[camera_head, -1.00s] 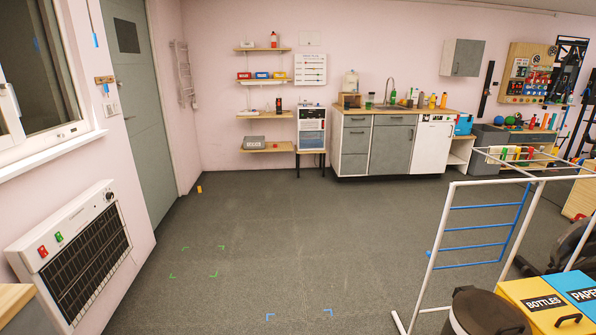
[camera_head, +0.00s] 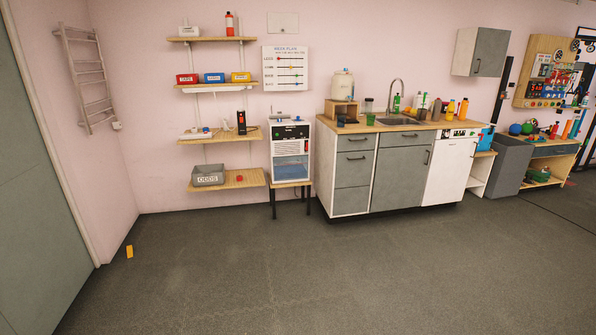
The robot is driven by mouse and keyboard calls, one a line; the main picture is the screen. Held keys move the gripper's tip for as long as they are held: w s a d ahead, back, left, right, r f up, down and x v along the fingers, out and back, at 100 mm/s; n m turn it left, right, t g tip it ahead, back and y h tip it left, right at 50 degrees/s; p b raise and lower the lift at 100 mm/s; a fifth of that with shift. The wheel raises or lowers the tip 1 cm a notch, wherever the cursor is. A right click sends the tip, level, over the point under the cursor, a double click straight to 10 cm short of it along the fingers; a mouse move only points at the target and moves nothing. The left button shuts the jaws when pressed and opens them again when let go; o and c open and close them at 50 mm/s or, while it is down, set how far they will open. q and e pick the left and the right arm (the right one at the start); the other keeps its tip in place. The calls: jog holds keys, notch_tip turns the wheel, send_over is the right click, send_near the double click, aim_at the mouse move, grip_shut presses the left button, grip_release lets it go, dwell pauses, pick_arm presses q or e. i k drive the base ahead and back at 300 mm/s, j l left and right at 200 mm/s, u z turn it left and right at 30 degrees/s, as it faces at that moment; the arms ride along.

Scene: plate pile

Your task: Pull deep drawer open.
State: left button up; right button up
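The kitchen counter unit (camera_head: 390,165) stands against the back wall, right of centre. Its left column holds a stack of grey drawers with dark handles. The top drawer (camera_head: 356,142), the middle drawer (camera_head: 353,168) and the bottom drawer (camera_head: 351,201) all look closed. The bottom one is about as tall as the middle one, so I cannot tell for sure which is the deep drawer. A grey cupboard door (camera_head: 401,178) and a white appliance front (camera_head: 449,170) sit to their right. Neither of my grippers shows in the view.
The grey floor (camera_head: 290,275) before the unit is clear. A small stand with a white-framed cabinet (camera_head: 291,152) stands just left of the unit. Wall shelves (camera_head: 228,180) hang farther left.

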aim_at(353, 169)
jog(key=i+l+z, duration=0.3)
jog(key=i, duration=0.45)
jog(key=i+j+z, duration=0.1)
jog(key=i+z, duration=0.25)
jog(key=i, duration=0.4)
jog(key=i+j+z, duration=0.3)
jog(key=i, duration=0.45)
jog(key=i+l, duration=0.05)
jog(key=l, duration=0.05)
